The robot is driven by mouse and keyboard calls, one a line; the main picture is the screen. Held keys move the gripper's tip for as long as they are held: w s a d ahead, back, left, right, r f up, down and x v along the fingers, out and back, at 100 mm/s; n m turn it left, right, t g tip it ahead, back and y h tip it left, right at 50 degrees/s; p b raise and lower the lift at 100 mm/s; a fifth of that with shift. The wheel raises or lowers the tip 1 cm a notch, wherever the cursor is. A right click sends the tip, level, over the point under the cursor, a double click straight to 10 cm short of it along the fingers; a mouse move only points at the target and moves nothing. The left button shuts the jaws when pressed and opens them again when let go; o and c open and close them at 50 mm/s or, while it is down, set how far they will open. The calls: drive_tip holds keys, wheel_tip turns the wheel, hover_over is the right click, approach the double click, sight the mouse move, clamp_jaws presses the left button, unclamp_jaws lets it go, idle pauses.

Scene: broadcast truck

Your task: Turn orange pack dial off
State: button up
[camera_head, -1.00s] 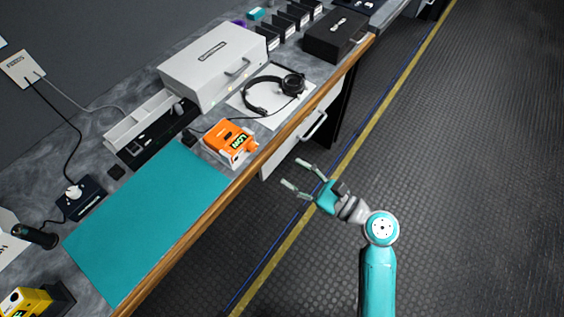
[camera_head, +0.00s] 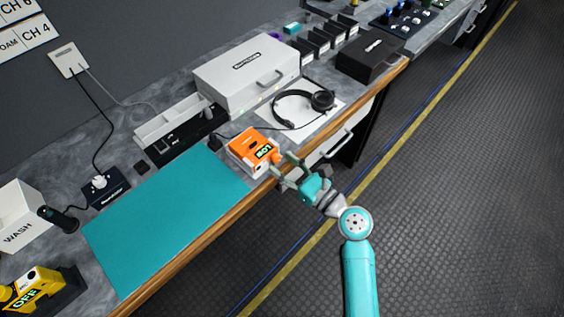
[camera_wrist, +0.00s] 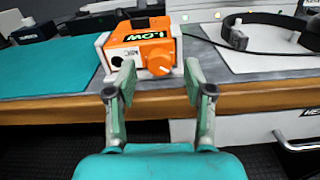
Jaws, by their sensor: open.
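The orange pack (camera_head: 249,149) sits in a white holder near the front edge of the bench, with a lit green "LOW" display. In the wrist view the orange pack (camera_wrist: 140,42) faces me, and its orange dial (camera_wrist: 160,66) is on the front face at the right, between my fingertips in the picture. My gripper (camera_head: 284,168) is open and empty, just in front of the pack at the bench edge. In the wrist view my gripper (camera_wrist: 160,80) has its two fingers spread either side of the dial, seemingly short of touching it.
A teal mat (camera_head: 165,217) lies left of the pack. Black headphones (camera_head: 305,105) rest on a white sheet to the right, with a large white case (camera_head: 246,68) behind. A yellow pack (camera_head: 35,290) reading "OFF" stands at the lower left. The wooden bench edge (camera_head: 214,240) runs below my gripper.

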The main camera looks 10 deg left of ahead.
drive_tip(key=shift+w+a, duration=0.35)
drive_tip(key=shift+a, duration=0.1)
clamp_jaws()
drive_tip(key=shift+n, duration=0.8)
unclamp_jaws()
drive_tip(key=shift+d, duration=0.1)
drive_tip(key=v, duration=1.2)
